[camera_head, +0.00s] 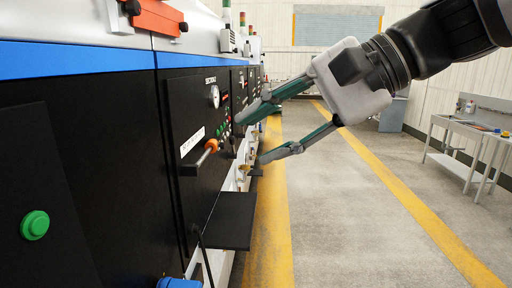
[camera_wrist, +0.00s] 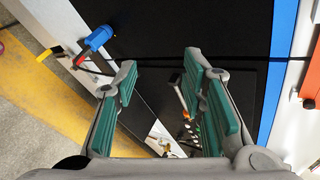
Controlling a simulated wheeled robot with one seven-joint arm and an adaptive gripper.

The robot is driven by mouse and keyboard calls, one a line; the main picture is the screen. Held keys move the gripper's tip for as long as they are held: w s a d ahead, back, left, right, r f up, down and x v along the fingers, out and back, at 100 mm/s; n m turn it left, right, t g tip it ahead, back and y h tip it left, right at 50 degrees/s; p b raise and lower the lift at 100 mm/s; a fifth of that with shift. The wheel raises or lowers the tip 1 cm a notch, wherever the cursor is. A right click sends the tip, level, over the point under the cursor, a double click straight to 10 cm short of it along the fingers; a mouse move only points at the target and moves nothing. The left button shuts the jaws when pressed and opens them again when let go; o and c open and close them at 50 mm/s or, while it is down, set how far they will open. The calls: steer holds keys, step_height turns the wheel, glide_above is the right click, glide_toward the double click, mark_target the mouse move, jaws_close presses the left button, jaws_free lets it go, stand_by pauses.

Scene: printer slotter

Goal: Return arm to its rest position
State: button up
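My gripper (camera_head: 262,138) is raised in front of the black panel of the printing machine (camera_head: 205,140), its two green-padded fingers pointing left toward it. The fingers are spread well apart with nothing between them. In the wrist view the open gripper (camera_wrist: 165,100) shows the same gap, with the machine's dark front behind it. My arm comes in from the upper right of the head view. From these views I cannot tell whether a fingertip touches the panel.
A blue-handled part (camera_wrist: 97,40) shows in the wrist view. The grey floor (camera_head: 350,220) on the right is clear up to a workbench (camera_head: 465,135).

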steer(key=s+d+f+n+t+h, duration=0.1)
steer(key=s+d+f+n+h, duration=0.2)
steer(key=d+f, duration=0.5)
steer(key=s+d+f+n+t+h, duration=0.1)
steer(key=s+d+f+n+h, duration=0.2)
steer(key=s+d+f+h, duration=0.2)
steer(key=d+f+h, duration=0.2)
steer(key=d+f, duration=0.2)
steer(key=shift+s+d+f+n+h, duration=0.15)
steer(key=shift+s+f+n+h, duration=0.1)
steer(key=shift+f+n+h, duration=0.15)
